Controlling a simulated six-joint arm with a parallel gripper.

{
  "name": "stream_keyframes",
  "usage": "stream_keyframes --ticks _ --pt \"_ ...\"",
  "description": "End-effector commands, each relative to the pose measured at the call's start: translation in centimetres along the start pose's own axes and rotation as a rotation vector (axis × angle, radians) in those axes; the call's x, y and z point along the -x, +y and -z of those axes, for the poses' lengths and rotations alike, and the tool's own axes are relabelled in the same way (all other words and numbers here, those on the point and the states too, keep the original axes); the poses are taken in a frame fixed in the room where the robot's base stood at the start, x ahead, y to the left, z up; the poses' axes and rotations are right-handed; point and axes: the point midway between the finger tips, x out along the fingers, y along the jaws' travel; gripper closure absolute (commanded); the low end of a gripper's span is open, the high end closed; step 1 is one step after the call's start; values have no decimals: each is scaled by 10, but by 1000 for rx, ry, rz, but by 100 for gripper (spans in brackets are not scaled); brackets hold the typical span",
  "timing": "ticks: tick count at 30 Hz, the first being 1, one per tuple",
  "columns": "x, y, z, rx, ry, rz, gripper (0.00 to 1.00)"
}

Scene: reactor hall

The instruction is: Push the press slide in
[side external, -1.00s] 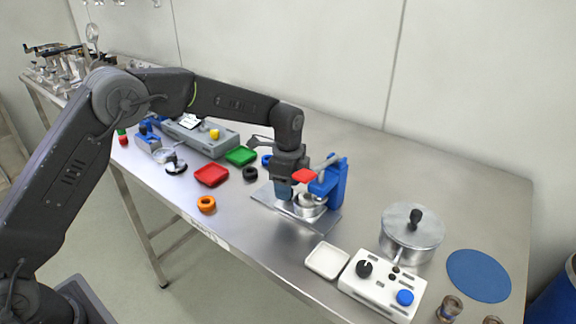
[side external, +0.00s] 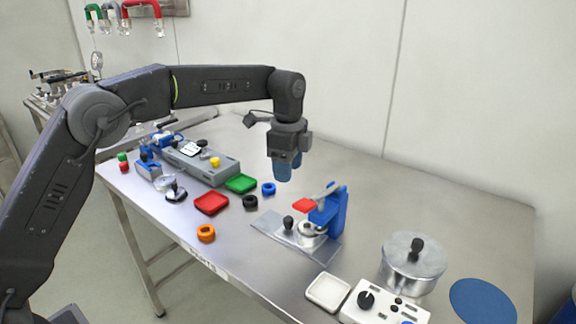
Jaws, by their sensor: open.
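The press (side external: 337,212) is a blue upright frame with a lever and a red handle (side external: 303,204), standing on a flat metal base plate (side external: 268,229). The press slide (side external: 305,236) is a small metal piece with a black knob (side external: 288,222) on its left side. It sits low at the foot of the blue frame; how far in it is, I cannot tell exactly. My gripper (side external: 284,178) is open and empty, with blue fingertips pointing down. It hangs in the air above and behind the press, apart from it.
Red (side external: 211,203) and green (side external: 242,183) trays and black, blue and orange rings lie left of the press. A white tray (side external: 327,291), a white control box (side external: 384,305) and a lidded metal pot (side external: 413,265) stand to the right. The table behind the press is clear.

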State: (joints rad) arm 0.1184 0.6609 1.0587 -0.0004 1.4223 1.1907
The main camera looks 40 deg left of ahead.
Motion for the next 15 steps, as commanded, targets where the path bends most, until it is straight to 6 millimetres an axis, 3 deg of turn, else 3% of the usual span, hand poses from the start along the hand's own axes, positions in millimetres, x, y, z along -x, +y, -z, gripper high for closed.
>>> stream_keyframes --ticks 7,15 --pt "-3 -4 -7 -56 35 -30 48" --pt "-12 -23 -39 -370 268 -114 48"
